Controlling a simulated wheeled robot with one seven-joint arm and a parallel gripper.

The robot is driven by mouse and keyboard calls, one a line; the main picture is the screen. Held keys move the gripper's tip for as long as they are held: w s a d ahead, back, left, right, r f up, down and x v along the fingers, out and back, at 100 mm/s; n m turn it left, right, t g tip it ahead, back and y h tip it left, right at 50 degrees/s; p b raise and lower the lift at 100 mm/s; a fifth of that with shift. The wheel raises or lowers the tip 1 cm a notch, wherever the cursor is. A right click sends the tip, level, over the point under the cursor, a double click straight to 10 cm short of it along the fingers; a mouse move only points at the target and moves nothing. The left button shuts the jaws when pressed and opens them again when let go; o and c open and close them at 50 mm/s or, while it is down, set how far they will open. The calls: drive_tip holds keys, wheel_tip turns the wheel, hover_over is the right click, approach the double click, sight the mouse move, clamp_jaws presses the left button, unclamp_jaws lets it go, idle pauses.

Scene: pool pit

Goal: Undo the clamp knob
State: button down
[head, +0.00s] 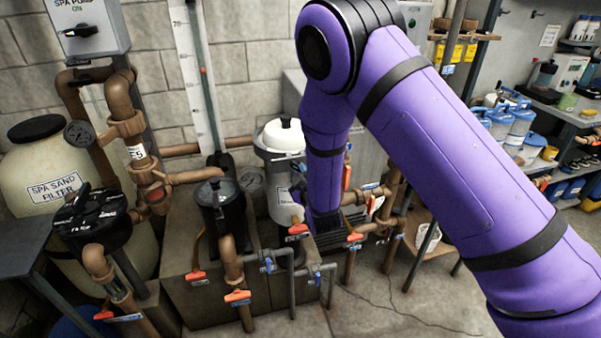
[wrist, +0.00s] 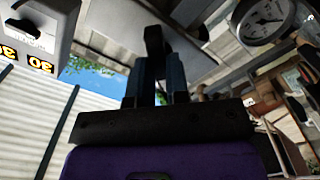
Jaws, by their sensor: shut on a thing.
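My gripper (wrist: 160,85) is in the middle of the wrist view, with its two dark fingers close together. It is shut on a dark, upright piece (wrist: 153,42), which I take to be the clamp knob; its shape is mostly shadowed. A broad grey surface (wrist: 110,25) lies behind it. In the head view my purple arm reaches down beside a grey canister with a white lid (head: 283,135). My fingers and the knob cannot be made out there, as the arm and shadow hide them.
A gauge (wrist: 265,18) is close on the right in the wrist view. Brown pipes with orange-handled valves (head: 238,296) crowd below the canister. A dark-lidded strainer (head: 218,192) stands to its left. Shelves with blue jugs (head: 522,118) are at right.

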drive_tip(key=n, duration=1.9)
drive_tip(key=shift+m, duration=0.3)
drive_tip(key=c, duration=1)
unclamp_jaws()
